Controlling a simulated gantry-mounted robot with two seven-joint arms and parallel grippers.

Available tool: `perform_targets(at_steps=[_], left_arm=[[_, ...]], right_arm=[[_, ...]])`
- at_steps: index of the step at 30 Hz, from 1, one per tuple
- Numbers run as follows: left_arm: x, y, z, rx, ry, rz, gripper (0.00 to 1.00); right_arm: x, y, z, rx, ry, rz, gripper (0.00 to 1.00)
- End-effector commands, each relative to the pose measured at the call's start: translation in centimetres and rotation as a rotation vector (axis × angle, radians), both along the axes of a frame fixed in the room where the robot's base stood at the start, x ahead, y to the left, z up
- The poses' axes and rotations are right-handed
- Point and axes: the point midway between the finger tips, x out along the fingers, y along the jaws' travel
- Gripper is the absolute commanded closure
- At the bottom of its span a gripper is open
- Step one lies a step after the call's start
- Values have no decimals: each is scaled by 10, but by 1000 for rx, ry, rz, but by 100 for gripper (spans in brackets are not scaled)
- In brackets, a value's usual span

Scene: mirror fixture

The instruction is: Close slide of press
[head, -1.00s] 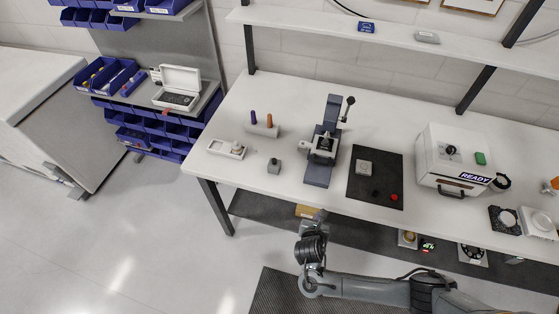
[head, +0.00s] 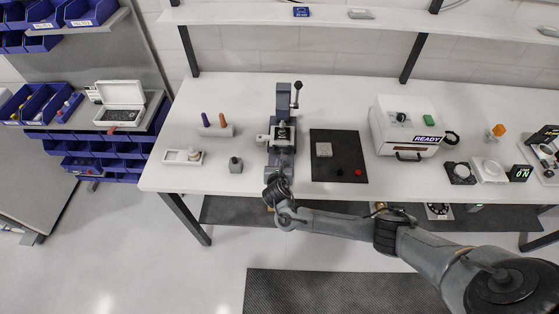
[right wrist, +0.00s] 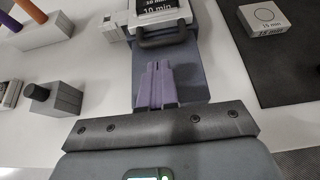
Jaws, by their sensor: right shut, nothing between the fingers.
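The press (head: 283,96), a dark blue-grey upright with a lever on its right, stands on the white table. Its white slide (head: 263,137) sits low on the press base. In the right wrist view the slide (right wrist: 112,28) shows a dark handle (right wrist: 162,40) on its front and a block marked "10 min" on it. My right gripper (head: 285,158) is over the front of the press base. Its purple fingers (right wrist: 155,68) are shut and empty, pointing at the handle with a small gap in the picture. My left gripper is not in view.
A black mat (head: 339,160) with a grey "15 min" block lies right of the press. A small grey block (head: 236,166) and a holder with two pegs (head: 215,130) stand to its left. A white box marked READY (head: 405,125) is farther right.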

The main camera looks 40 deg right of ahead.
Motion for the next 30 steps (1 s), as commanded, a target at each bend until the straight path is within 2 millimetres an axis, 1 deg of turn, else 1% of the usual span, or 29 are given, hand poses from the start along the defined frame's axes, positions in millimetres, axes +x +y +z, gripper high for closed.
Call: perform_targets(at_steps=[1,3,9,23,30], left_arm=[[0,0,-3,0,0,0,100],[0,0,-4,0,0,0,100],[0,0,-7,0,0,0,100],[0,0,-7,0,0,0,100],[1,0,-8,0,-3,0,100]], right_arm=[[6,-5,-2,0,-1,-1,100],[12,-11,-4,2,0,-2,100],[24,-21,-6,0,0,1,100],[27,-25,-6,0,0,1,100],[45,-42,-8,-2,1,0,100]])
